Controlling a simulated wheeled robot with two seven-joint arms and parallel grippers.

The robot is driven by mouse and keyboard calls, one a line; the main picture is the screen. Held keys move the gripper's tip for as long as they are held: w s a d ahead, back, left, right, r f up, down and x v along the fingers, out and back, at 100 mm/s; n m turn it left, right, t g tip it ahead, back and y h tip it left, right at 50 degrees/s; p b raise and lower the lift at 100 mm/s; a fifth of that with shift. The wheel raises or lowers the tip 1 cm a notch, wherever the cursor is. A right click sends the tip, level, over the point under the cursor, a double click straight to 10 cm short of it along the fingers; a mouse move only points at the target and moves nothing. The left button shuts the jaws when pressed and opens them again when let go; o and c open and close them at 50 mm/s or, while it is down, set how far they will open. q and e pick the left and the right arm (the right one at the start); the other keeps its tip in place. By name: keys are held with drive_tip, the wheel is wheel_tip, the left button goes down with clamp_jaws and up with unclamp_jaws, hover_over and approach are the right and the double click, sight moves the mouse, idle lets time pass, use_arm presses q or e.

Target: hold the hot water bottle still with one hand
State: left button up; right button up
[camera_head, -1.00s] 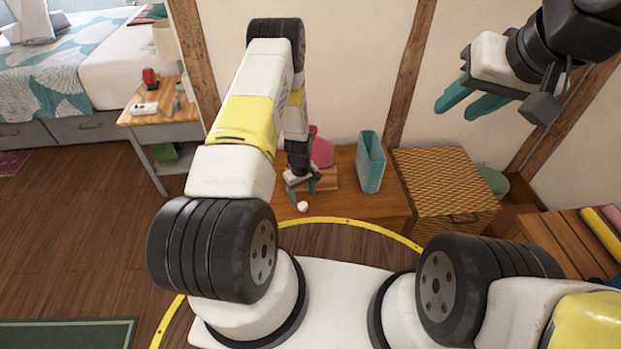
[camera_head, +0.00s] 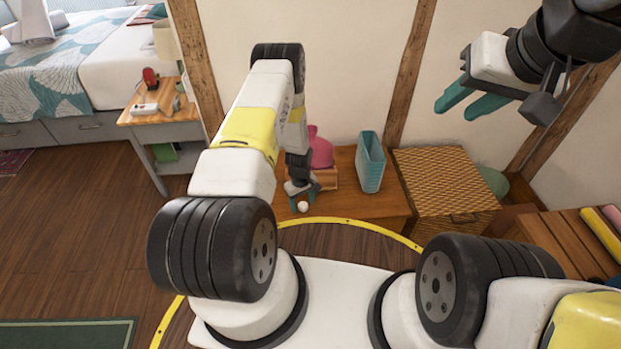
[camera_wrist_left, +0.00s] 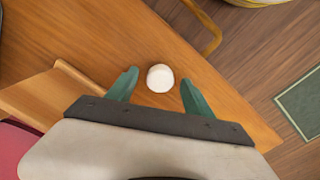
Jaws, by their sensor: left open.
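The pink hot water bottle (camera_head: 320,151) stands on the low wooden bench by the wall, partly hidden by my left arm. A pink-red piece of it shows in the left wrist view (camera_wrist_left: 16,150) at the lower left corner. A small white round object (camera_head: 303,207), perhaps its stopper, lies on the bench near the front edge. My left gripper (camera_head: 303,199) points down and is open. In the wrist view the white object (camera_wrist_left: 160,78) shows between its green fingertips, untouched. My right gripper (camera_head: 470,103) is raised at the upper right, open and empty.
A wooden block or holder (camera_head: 327,179) is beside the bottle. A nightstand (camera_head: 160,118) and bed are at the left.

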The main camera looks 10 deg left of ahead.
sight(303, 204)
use_arm(q)
clamp_jaws()
drive_tip(key=shift+r, duration=0.1)
drive_tip(key=shift+r, duration=0.55)
wheel_tip(303, 204, up, 2)
drive_tip(key=shift+r, duration=0.15)
drive_tip(key=s+d, duration=0.2)
drive_tip(key=s, duration=0.5)
drive_tip(key=s+d+r, duration=0.1)
drive_tip(key=s+d, duration=0.1)
drive_tip(key=s, duration=0.6)
drive_tip(key=shift+s+d+r, duration=0.2)
drive_tip(key=shift+d+r, duration=0.05)
drive_tip(key=shift+d, duration=0.05)
